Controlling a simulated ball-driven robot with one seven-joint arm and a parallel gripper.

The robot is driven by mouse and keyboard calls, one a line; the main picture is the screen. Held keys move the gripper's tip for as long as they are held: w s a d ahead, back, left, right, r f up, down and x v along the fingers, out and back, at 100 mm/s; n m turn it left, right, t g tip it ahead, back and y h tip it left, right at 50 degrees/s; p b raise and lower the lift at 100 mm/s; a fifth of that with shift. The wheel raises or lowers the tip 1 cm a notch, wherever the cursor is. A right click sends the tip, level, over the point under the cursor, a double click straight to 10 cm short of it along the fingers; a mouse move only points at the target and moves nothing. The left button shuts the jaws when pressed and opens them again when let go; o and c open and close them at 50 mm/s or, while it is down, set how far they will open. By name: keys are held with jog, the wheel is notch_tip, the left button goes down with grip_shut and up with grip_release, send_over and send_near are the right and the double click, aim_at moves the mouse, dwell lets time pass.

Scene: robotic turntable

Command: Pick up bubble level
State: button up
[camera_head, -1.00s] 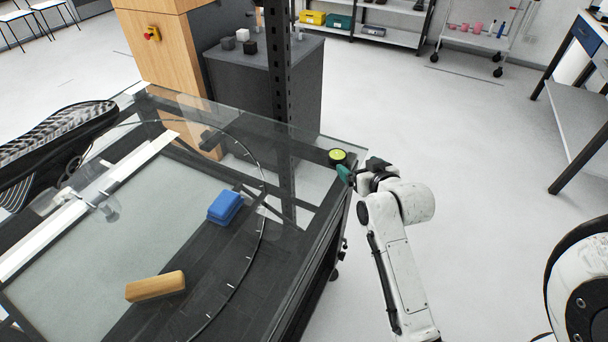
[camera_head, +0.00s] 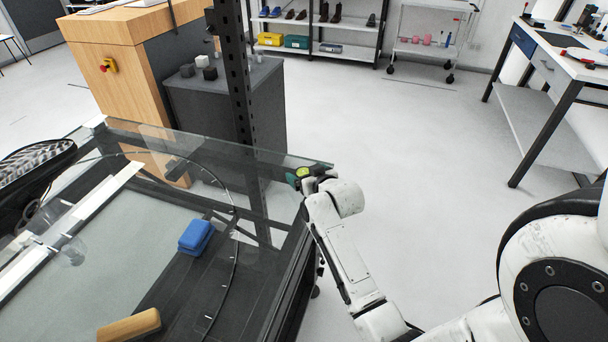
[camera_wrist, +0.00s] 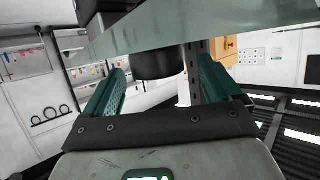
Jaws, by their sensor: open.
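The bubble level, a small round black piece with a yellow-green top (camera_head: 304,172), sits at the far right corner of the glass turntable top (camera_head: 130,262). My gripper (camera_head: 309,180) is right at it, partly covering it in the head view. In the wrist view the level is a dark cylinder (camera_wrist: 158,64) between my two teal fingers, against the pale glass surface. The fingers are open, one on each side. A gap shows on the left side; I cannot tell whether the right finger touches it.
A blue block (camera_head: 196,236) and a wooden block (camera_head: 130,325) lie on the turntable. A black perforated post (camera_head: 238,90) rises behind it, near a dark grey cabinet (camera_head: 225,110). Floor to the right is clear up to a workbench (camera_head: 545,115).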

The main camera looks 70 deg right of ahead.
jog(key=shift+w+d+f, duration=0.1)
jog(key=shift+d, duration=0.05)
jog(key=shift+c, duration=0.5)
jog(key=c, duration=1.1)
